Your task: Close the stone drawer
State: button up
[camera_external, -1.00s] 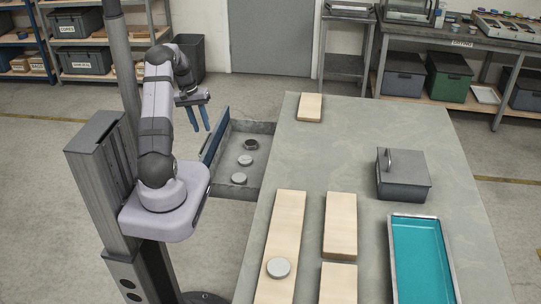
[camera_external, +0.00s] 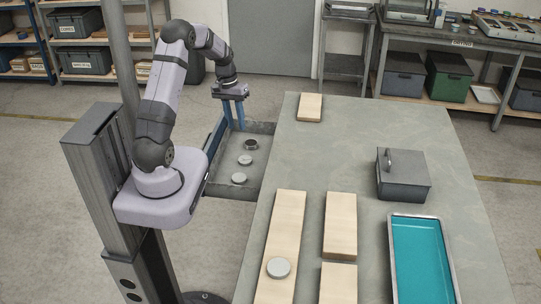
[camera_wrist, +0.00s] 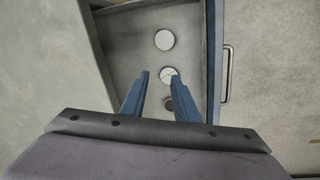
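The stone drawer (camera_external: 262,181) is pulled out from the left side of the grey table. Its blue front panel (camera_external: 214,142) faces left, away from the table. In the wrist view the blue front (camera_wrist: 217,60) is at the right, with a metal handle (camera_wrist: 227,75) on its outer side. Two pale discs (camera_external: 245,160) and a darker round piece (camera_external: 251,144) lie in the drawer. My gripper (camera_external: 234,128) points down over the drawer's far part, fingers apart and empty. The wrist view shows the fingers (camera_wrist: 160,76) over the interior; their height above the floor is unclear.
The tabletop (camera_external: 345,130) holds several pale boards (camera_external: 340,225), a grey disc (camera_external: 278,268), a dark lidded box (camera_external: 403,178) and a teal-filled tray (camera_external: 419,262). Shelves (camera_external: 80,40) and a workbench (camera_external: 470,50) stand farther back.

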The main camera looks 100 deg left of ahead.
jog(key=w+d+r+m+p, duration=0.2)
jog(key=w+d+r+p, duration=0.1)
jog(key=w+d, duration=0.4)
jog(key=w+d+r+m+g+p, duration=0.1)
jog(key=w+d+r+m+p, duration=0.2)
jog(key=w+d, duration=0.4)
jog(key=shift+w+d+r+p, duration=0.35)
jog(key=shift+d+r+p, duration=0.4)
jog(key=shift+d+r, duration=0.5)
jog(key=shift+a, duration=0.2)
